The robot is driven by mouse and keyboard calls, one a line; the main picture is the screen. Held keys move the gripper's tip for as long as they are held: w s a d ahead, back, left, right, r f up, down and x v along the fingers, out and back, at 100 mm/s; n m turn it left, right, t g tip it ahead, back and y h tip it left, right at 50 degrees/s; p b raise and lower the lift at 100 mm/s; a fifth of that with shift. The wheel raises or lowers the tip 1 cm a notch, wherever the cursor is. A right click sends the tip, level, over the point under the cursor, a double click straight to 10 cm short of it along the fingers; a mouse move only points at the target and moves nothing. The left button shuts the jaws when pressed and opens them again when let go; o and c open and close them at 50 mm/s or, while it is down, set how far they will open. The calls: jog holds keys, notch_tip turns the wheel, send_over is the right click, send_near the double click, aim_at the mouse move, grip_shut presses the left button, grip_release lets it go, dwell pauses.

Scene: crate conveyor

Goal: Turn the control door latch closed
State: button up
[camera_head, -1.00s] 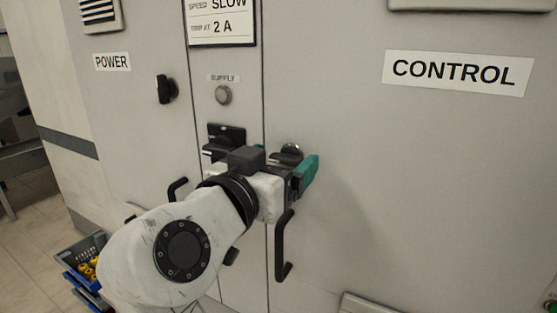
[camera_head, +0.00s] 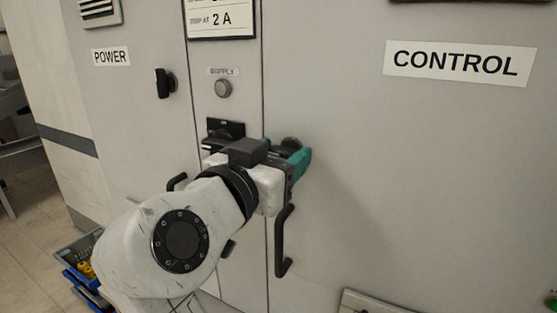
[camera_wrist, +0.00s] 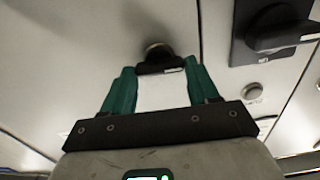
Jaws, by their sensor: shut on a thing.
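The control door latch (camera_head: 291,143) is a dark turn handle on a round base, on the door with the CONTROL label (camera_head: 458,63). My gripper (camera_head: 285,156) has teal fingers and is at the latch, hiding part of it in the head view. In the wrist view the dark latch handle (camera_wrist: 160,68) lies crosswise between the two teal fingertips of my gripper (camera_wrist: 160,72). My gripper is shut on the handle, with a finger at each end.
A black pull handle (camera_head: 281,243) stands out from the control door just below my gripper. The POWER door's latch (camera_head: 164,83) is at the left. A supply button (camera_head: 223,88) and a black switch (camera_head: 226,128) are on the middle panel. Blue bins (camera_head: 82,277) stand low at the left.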

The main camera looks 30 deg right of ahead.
jog(key=m+b, duration=0.1)
jog(key=b, duration=0.1)
jog(key=m+b, duration=0.1)
jog(key=b, duration=0.2)
jog(key=shift+f+m, duration=0.4)
jog(key=m+b, duration=0.5)
jog(key=b, duration=0.2)
jog(key=shift+s, duration=0.15)
jog(key=m+b, duration=0.4)
jog(key=m, duration=0.1)
jog(key=shift+d+b, duration=0.1)
jog(key=shift+b, duration=0.25)
jog(key=shift+r+m+b, duration=0.1)
jog(key=shift+m+b, duration=1.25)
jog(key=shift+m, duration=0.85)
jog(key=o, duration=1.1)
jog(key=shift+c, duration=0.2)
jog(key=shift+s, duration=0.1)
